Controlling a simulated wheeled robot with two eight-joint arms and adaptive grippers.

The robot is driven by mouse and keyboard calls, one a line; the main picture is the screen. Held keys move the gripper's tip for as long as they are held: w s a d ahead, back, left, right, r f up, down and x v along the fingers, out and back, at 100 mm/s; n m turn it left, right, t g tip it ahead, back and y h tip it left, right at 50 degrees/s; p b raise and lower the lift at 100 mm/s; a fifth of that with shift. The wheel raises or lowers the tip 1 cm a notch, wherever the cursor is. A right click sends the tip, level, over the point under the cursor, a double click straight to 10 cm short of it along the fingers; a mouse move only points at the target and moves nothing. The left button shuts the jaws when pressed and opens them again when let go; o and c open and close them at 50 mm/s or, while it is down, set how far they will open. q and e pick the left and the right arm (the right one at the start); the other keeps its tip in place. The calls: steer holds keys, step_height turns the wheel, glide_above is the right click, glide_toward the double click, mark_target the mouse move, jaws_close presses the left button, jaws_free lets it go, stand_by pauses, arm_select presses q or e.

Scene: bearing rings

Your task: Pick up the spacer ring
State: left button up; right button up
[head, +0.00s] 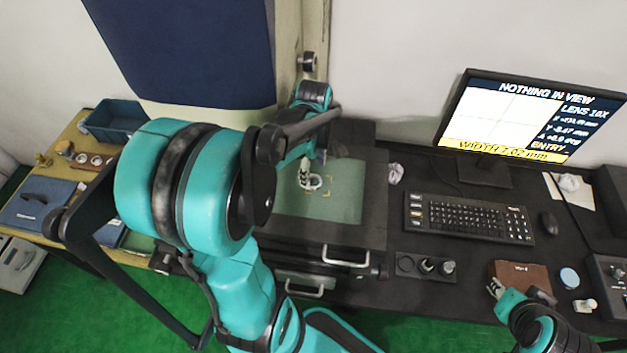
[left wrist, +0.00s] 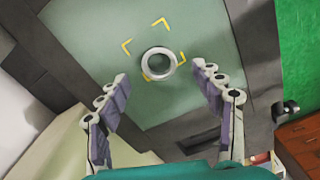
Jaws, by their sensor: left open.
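The spacer ring, a pale grey metal ring (left wrist: 145,65), lies flat on the green mat (left wrist: 100,40) inside yellow corner marks in the left wrist view. It also shows in the head view (head: 319,183), partly covered by my left gripper (head: 307,174). My left gripper is open in the left wrist view (left wrist: 160,71), its two fingers apart on either side below the ring in the picture, with nothing between the tips. The ring looks clear of both fingers. My right gripper (head: 496,288) is at the lower right of the head view, near a brown box; its jaw opening is too small to tell.
A monitor (head: 515,115) reading "NOTHING IN VIEW" stands behind a keyboard (head: 468,218) and mouse (head: 548,222). A black holder with knobs (head: 408,265), the brown box (head: 520,272) and a light blue disc (head: 569,277) sit at front right. A blue bin (head: 112,118) stands at left.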

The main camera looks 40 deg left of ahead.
mark_target(314, 180)
arm_select(q)
step_height(314, 180, down, 4)
steer(key=shift+w+b, duration=0.1)
steer(key=shift+b, duration=0.45)
steer(key=shift+r, duration=0.1)
steer(key=c, duration=1.3)
steer(key=shift+r, duration=0.1)
